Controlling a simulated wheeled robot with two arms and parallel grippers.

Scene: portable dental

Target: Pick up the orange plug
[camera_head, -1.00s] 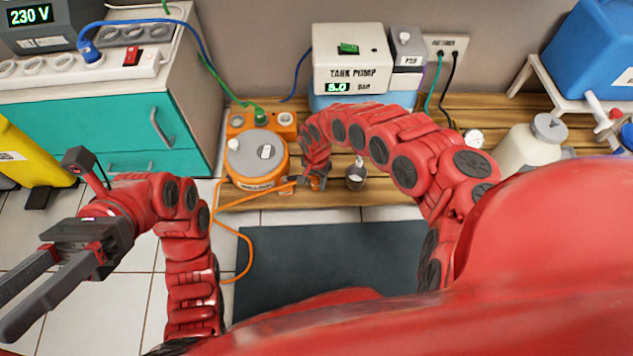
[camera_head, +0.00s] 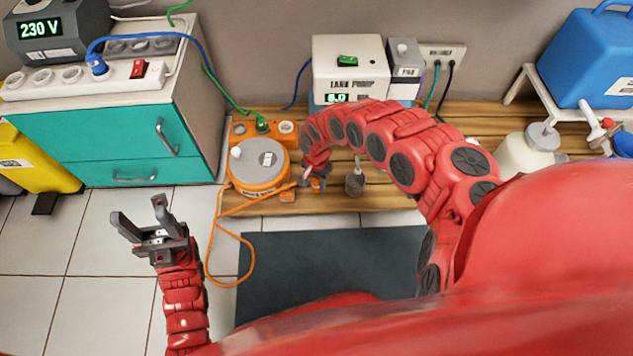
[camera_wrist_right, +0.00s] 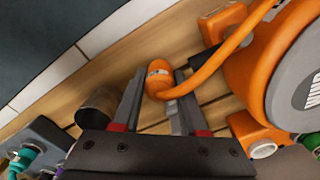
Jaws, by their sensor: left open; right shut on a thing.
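The orange plug (camera_wrist_right: 158,78), with its orange cord, sits between the two fingers of my right gripper (camera_wrist_right: 157,95) in the right wrist view. The fingers are shut on it, just above the wooden slats. In the head view my right gripper (camera_head: 318,180) is small at the front of the wooden bench, and the plug is mostly hidden there. The cord (camera_head: 252,258) runs from the orange reel (camera_head: 259,185) and loops over the floor. My left gripper (camera_head: 141,216) is open and empty over the tiled floor at the left.
A grey metal cylinder (camera_head: 355,183) stands close beside my right gripper. The tank pump (camera_head: 350,68) is behind it. A teal cabinet (camera_head: 100,145) with a power strip (camera_head: 115,78) stands at the left. A dark mat (camera_head: 330,262) lies in front; tiles around my left gripper are clear.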

